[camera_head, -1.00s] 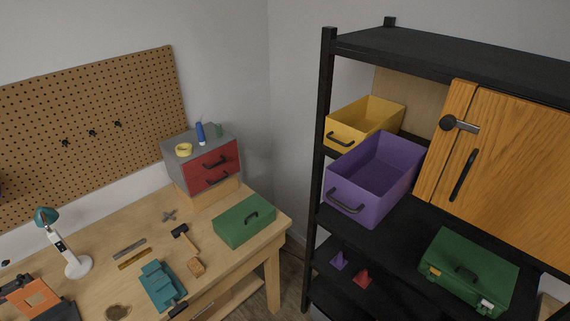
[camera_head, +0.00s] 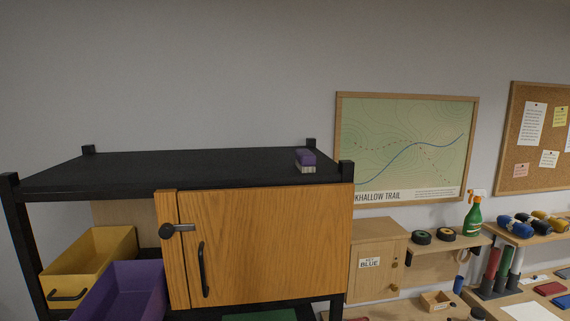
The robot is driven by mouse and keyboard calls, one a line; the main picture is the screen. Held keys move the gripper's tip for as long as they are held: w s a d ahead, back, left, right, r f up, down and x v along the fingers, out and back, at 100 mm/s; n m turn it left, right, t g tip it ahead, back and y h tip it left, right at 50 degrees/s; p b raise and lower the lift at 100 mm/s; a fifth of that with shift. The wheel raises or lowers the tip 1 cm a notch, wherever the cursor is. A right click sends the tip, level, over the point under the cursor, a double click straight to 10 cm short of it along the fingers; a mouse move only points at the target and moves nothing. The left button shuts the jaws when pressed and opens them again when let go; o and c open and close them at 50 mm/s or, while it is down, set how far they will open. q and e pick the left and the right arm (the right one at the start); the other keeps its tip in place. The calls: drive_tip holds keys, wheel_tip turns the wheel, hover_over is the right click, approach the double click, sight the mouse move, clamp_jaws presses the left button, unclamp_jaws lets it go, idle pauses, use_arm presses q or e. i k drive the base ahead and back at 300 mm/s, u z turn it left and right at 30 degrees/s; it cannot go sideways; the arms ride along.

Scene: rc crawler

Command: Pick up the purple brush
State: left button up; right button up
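The purple brush (camera_head: 305,158) lies on the black top board (camera_head: 200,168) of the shelf unit, near its right end. It has a purple back and pale bristles facing down. It stands close to the right front post and apart from the back post. Neither of my grippers shows in the head view.
A wooden sliding door (camera_head: 262,245) with a black handle covers the shelf's right part. A yellow bin (camera_head: 92,255) and a purple bin (camera_head: 125,290) sit at left. A small cabinet (camera_head: 376,262) stands right of the shelf. The top board is otherwise clear.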

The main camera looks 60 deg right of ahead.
sight(305, 159)
drive_tip(key=z, duration=2.95)
drive_tip(key=k, duration=0.7)
drive_tip(key=u, duration=0.65)
drive_tip(key=i, duration=0.5)
drive_tip(key=u, duration=0.05)
